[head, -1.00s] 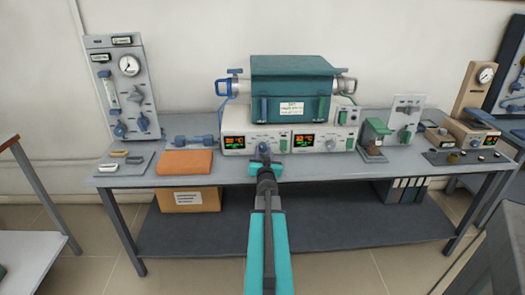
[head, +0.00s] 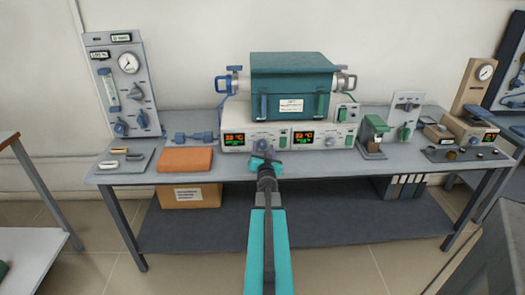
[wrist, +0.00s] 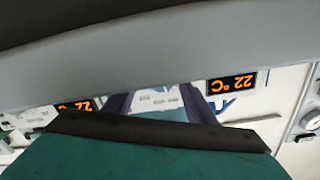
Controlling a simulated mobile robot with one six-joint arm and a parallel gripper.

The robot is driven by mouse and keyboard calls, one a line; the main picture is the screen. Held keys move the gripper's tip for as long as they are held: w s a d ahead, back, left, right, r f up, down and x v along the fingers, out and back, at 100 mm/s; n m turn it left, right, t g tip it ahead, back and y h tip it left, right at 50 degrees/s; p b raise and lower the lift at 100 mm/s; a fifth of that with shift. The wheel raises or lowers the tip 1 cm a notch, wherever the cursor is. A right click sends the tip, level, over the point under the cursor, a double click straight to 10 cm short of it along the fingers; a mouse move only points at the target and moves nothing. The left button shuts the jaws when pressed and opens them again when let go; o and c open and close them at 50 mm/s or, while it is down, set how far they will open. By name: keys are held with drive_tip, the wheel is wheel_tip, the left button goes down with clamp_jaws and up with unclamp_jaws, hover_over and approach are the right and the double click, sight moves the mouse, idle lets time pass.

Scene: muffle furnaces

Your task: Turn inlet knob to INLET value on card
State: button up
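A grey panel (head: 122,84) with a round gauge (head: 129,63), a flow tube and several blue-grey knobs (head: 121,129) stands at the back left of the bench. I cannot read which knob is the inlet. A white card (head: 291,106) with small, unreadable text is on the front of the teal furnace (head: 292,77). The card area also shows in the wrist view (wrist: 155,98), upside down. My gripper (head: 265,148) is in front of the left controller display (head: 234,138), well to the right of the panel. Its fingertips are unclear, and I see nothing held.
An orange block (head: 185,160) and a small tray with light pieces (head: 122,162) lie on the left of the bench. A green-topped device (head: 374,135) stands to the right. A second gauge stand (head: 474,90) is at the far right. The front bench strip is mostly clear.

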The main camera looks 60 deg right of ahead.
drive_tip(key=shift+a, duration=0.2)
drive_tip(key=shift+v, duration=2.6)
drive_tip(key=p+v, duration=0.2)
drive_tip(key=v, duration=0.1)
drive_tip(key=shift+s+r, duration=0.1)
drive_tip(key=shift+r, duration=0.1)
drive_tip(key=shift+f+p, duration=0.1)
drive_tip(key=shift+p, duration=0.5)
drive_tip(key=shift+a+p, duration=0.1)
drive_tip(key=shift+p, duration=0.2)
drive_tip(key=s+a+p, duration=0.1)
drive_tip(key=p, duration=0.3)
drive_tip(key=shift+s+a+p, duration=0.2)
drive_tip(key=shift+a+p, duration=0.15)
drive_tip(key=shift+p, duration=0.6)
drive_tip(key=shift+p+v, duration=1.4)
drive_tip(key=shift+p, duration=0.45)
drive_tip(key=shift+f, duration=0.2)
